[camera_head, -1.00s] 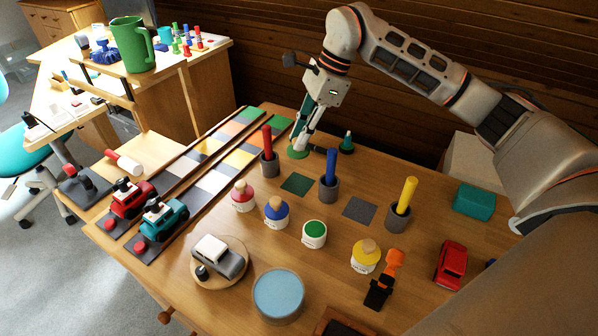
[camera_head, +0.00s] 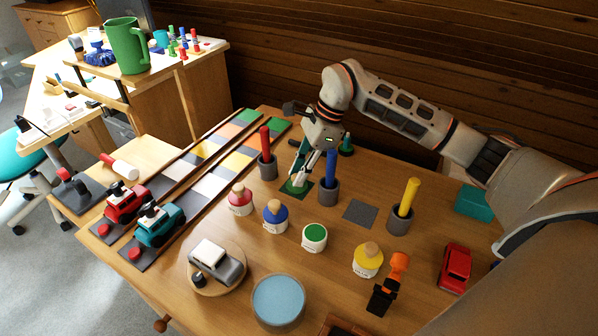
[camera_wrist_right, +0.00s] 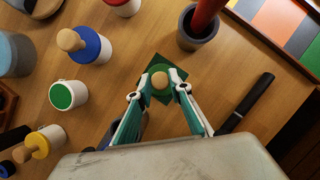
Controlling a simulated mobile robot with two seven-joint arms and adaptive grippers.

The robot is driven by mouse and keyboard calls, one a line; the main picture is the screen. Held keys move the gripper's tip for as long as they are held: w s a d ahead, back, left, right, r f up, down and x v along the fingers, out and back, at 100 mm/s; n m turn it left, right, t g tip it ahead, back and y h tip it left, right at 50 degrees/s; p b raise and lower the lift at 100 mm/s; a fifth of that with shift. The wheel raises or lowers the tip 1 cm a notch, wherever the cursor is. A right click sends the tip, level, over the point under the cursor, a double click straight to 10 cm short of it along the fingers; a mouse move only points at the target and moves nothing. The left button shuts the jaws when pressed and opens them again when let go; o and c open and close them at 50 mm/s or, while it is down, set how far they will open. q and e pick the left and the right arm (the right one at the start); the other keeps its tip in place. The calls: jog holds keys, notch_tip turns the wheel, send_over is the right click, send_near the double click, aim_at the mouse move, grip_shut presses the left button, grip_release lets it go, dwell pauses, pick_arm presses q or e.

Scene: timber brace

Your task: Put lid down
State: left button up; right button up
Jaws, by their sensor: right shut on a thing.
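My right gripper (camera_head: 301,180) is shut on the wooden knob (camera_wrist_right: 160,80) of the green lid (camera_head: 291,190). The lid is over the dark green square mat (camera_head: 306,185) on the table; I cannot tell if it touches the mat. In the right wrist view the fingertips (camera_wrist_right: 161,79) sit on both sides of the knob, with the green mat (camera_wrist_right: 155,66) around and below. The white jar with green paint (camera_head: 314,238) stands without a lid in front of the mat; it also shows in the right wrist view (camera_wrist_right: 68,96). My left gripper is not in view.
A holder with a blue stick (camera_head: 329,190) stands close right of the gripper, and one with a red stick (camera_head: 266,165) close left. Red (camera_head: 240,201), blue (camera_head: 275,218) and yellow (camera_head: 367,261) lidded jars stand in front. A grey square mat (camera_head: 360,213) is bare.

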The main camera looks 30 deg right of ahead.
jog(key=shift+f, duration=0.15)
jog(key=o, duration=0.9)
jog(key=p+v, duration=0.1)
jog(key=v, duration=1.1)
jog(key=shift+r, duration=0.2)
